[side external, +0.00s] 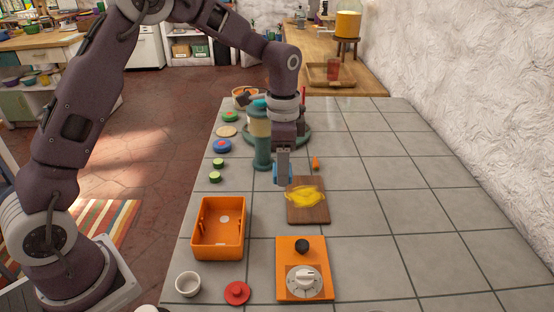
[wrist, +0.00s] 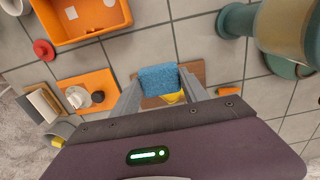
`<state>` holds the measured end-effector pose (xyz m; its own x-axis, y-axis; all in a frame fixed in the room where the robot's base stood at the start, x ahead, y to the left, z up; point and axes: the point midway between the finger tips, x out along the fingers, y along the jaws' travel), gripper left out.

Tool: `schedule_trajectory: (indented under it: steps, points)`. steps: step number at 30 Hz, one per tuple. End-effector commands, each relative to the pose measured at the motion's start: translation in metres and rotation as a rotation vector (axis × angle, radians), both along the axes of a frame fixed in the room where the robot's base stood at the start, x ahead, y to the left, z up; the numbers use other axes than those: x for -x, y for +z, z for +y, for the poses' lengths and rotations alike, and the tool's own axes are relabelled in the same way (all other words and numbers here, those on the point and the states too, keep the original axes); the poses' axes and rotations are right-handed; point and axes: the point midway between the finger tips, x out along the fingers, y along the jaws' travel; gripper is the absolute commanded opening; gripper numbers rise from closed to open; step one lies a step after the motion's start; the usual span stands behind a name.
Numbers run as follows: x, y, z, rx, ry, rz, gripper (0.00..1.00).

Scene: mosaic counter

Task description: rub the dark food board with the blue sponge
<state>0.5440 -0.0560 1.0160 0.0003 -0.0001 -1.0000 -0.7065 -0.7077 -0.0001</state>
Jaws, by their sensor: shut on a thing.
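The dark food board (side external: 318,216) is a brown wooden slab on the tiled counter, with a yellow smear (side external: 305,195) across its upper face. My gripper (side external: 283,177) points down at the board's far left corner and is shut on the blue sponge (side external: 276,174). In the wrist view the blue sponge (wrist: 158,79) sits between the two fingers and covers part of the board (wrist: 196,72). Some of the yellow smear (wrist: 172,98) shows beside the sponge. I cannot tell whether the sponge touches the board.
A teal dispenser (side external: 263,150) stands close left of my gripper. A small orange piece (side external: 316,163) lies beyond the board. An orange bin (side external: 218,250) and an orange dial box (side external: 318,257) are nearer the camera. Bare tiles lie to the right.

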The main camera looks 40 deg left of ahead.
Motion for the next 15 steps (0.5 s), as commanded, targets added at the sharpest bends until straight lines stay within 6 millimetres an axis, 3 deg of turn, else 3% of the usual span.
schedule_trajectory:
  steps: [15]
  points:
    - [0.001, -0.047, 0.0, 0.0, 0.001, 0.003, 0.19]
